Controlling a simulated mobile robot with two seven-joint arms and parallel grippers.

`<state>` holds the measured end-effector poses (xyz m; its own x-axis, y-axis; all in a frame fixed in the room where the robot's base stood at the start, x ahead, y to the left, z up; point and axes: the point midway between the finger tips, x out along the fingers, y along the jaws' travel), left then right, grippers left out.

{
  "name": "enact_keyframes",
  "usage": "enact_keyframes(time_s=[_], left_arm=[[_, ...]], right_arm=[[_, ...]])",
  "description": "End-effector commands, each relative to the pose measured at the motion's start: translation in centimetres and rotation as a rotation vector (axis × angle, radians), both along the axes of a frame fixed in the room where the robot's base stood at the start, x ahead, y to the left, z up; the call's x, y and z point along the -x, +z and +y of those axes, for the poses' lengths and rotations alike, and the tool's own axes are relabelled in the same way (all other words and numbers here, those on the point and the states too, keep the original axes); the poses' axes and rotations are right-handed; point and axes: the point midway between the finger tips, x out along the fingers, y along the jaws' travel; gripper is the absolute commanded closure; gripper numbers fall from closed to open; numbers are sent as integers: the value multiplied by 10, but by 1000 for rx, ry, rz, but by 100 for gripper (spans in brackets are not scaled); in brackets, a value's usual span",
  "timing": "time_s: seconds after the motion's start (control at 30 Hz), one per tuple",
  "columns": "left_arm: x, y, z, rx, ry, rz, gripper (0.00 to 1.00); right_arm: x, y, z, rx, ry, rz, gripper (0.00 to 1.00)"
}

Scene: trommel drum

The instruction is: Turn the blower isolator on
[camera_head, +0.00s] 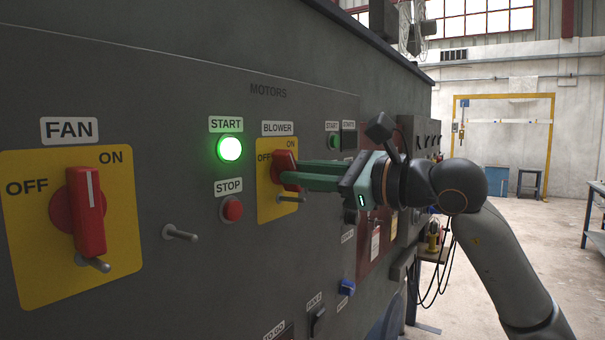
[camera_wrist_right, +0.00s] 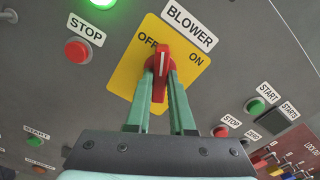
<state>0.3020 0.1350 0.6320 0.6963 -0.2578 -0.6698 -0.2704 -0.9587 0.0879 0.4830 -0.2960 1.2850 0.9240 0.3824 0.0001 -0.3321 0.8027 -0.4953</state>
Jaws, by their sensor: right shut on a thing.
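The blower isolator is a red rotary handle (camera_head: 284,164) on a yellow plate (camera_head: 265,205) marked OFF at left and ON at upper right. My right gripper (camera_head: 290,178) reaches in from the right and its green fingers are around the handle. In the right wrist view the handle (camera_wrist_right: 161,70) sits between the two fingers of the gripper (camera_wrist_right: 161,82). Its marked end leans toward the OFF side of plate-upright, between the two words. The fingers hide part of the handle in the head view. My left gripper is not in view.
A lit green START button (camera_head: 230,149) and a red STOP button (camera_head: 232,209) are left of the plate. A metal peg (camera_head: 291,199) sticks out below the handle. The fan isolator (camera_head: 86,212) stands upright further left, with another peg (camera_head: 180,234) between.

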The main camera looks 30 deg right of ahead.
Motion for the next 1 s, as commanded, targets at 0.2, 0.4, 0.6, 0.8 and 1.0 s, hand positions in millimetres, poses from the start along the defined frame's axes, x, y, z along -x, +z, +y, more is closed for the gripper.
enact_keyframes(time_s=[0.2,0.4,0.6,0.8,1.0], left_arm=[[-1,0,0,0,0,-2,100],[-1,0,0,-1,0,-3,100],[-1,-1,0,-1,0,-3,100],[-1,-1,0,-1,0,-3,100],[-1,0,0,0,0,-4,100]], right_arm=[[0,-1,0,-182,0,77,100],[0,-1,0,-322,0,135,100],[0,0,0,-420,0,175,100],[0,0,0,-475,0,197,100],[0,0,0,-494,0,205,100]])
